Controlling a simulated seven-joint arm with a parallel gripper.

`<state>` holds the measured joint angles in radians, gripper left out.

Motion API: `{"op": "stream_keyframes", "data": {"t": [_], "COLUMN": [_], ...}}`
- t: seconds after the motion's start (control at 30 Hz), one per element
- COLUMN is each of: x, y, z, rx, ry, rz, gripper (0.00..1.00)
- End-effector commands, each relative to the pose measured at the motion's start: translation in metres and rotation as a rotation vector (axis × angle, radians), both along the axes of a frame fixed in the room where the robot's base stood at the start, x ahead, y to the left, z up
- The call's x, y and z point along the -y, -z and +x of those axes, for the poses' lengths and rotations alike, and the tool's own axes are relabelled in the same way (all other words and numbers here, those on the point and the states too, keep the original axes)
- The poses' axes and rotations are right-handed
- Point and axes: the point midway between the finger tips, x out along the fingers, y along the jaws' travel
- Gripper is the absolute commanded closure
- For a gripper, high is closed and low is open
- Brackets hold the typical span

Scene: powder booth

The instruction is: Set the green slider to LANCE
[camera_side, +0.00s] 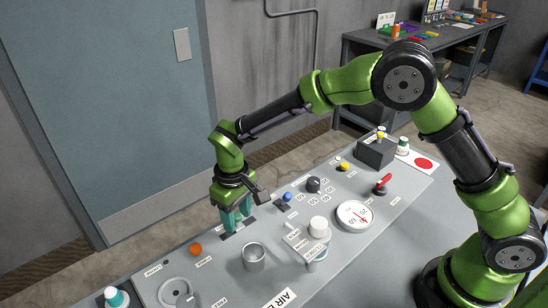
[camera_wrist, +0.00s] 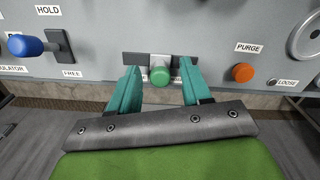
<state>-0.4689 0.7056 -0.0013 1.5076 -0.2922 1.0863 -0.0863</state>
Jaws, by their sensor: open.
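The green slider knob (camera_wrist: 160,76) sits near the middle of a dark slot plate (camera_wrist: 133,58) in the wrist view. My gripper (camera_wrist: 160,72) is open, with one teal finger on each side of the knob. Small gaps show between the knob and the fingers. In the side view my gripper (camera_side: 236,222) is low over the panel and its fingers hide the knob. White labels beside the slot are mostly covered by the fingers and knob, and I cannot read LANCE in either view.
A blue-knobbed lever (camera_wrist: 28,45) with HOLD and FREE labels is on one side. An orange button (camera_wrist: 243,73) by the PURGE label (camera_wrist: 250,48) is on the other. A metal cup (camera_side: 254,258) and a white dial (camera_side: 354,216) stand on the panel (camera_side: 215,285).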

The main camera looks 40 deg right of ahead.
Motion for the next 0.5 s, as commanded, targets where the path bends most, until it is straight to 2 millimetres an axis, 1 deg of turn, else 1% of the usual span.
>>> {"op": "stream_keyframes", "data": {"t": [0.1, 0.37, 0.47, 0.5], "x": [0.0001, 0.0001, 0.0001, 0.0001], "y": [0.0060, 0.0068, 0.0067, 0.0066], "z": [-0.0002, -0.0002, -0.0002, -0.0002], "rx": [-0.001, 0.000, 0.000, 0.000], "ry": [0.000, 0.000, 0.000, 0.000], "rz": [0.000, 0.000, 0.000, 0.000], "gripper": [0.52, 0.52, 0.66, 0.72]}}
